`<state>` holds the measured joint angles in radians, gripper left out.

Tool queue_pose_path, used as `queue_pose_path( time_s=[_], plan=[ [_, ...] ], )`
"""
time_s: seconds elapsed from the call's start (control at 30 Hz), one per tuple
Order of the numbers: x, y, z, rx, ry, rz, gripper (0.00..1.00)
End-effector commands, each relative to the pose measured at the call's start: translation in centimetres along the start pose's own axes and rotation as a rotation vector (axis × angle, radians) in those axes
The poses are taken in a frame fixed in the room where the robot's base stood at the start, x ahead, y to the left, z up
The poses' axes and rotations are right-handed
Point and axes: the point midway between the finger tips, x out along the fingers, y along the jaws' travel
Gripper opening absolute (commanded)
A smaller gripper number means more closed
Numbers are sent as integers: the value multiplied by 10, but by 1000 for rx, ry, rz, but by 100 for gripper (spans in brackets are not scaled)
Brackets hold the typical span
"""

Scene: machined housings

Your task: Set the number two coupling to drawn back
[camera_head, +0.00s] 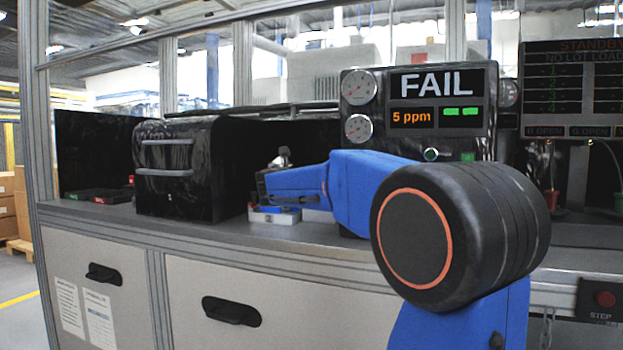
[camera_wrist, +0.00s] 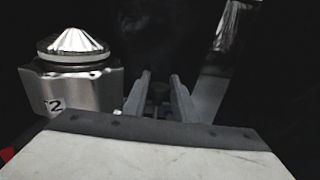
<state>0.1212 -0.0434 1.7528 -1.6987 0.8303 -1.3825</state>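In the wrist view, a silver machined housing (camera_wrist: 75,90) marked "2" stands at the left. A ribbed, cone-shaped metal cap (camera_wrist: 74,40) sits on it above a pale ring. I cannot tell from this view whether the coupling is drawn back. My gripper (camera_wrist: 158,85) is to the right of the housing, apart from it. Its two fingers are spread with a dark gap between them, and no held part is clear. In the head view my gripper (camera_head: 264,187) is low over the bench, with a small silver part (camera_head: 281,158) showing just behind it.
A black case (camera_head: 175,190) with two grey handles stands left on the bench. A low white and blue block (camera_head: 272,216) lies under my gripper. A panel (camera_head: 440,85) reads "FAIL" and "5 ppm". In the wrist view, a shiny strip (camera_wrist: 212,90) rises right of the fingers.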

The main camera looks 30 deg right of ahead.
Motion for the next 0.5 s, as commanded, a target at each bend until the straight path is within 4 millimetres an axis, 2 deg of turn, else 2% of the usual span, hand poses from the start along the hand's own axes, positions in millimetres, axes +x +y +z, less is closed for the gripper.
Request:
queue_pose_path(
  time_s=[0.23, 0.5],
  plan=[
    [0, -5, 0, 1, 0, -1, 0],
    [0, -44, 0, 1, 0, -2, 0]
  ],
)
